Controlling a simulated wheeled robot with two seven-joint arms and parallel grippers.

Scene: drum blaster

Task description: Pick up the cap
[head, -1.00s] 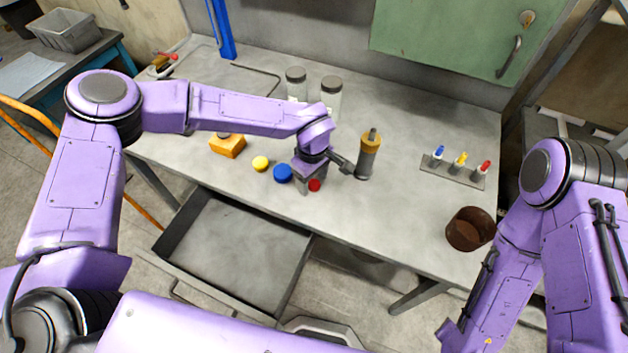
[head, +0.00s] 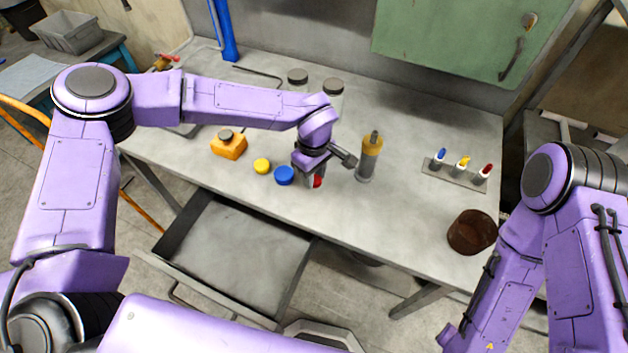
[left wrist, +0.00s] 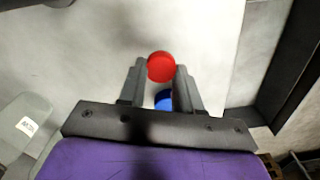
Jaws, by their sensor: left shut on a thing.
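My left gripper (head: 316,182) is shut on the red cap (head: 318,182), near the front edge of the workbench. In the left wrist view the red cap (left wrist: 161,67) sits between the two fingertips. The gripper partly hides it in the head view. It appears slightly above the bench top. A blue cap (head: 284,175) and a yellow cap (head: 262,166) lie on the bench to the left. The blue cap (left wrist: 164,100) also shows between the fingers in the left wrist view, partly covered. My right arm is at the right; its gripper is out of view.
An orange-topped grey cylinder (head: 369,157) stands close right of the left gripper. An orange block (head: 229,146) and two jars (head: 333,92) are on the bench. A marker rack (head: 455,172) and brown pot (head: 471,233) stand right. An open drawer (head: 232,250) juts out below.

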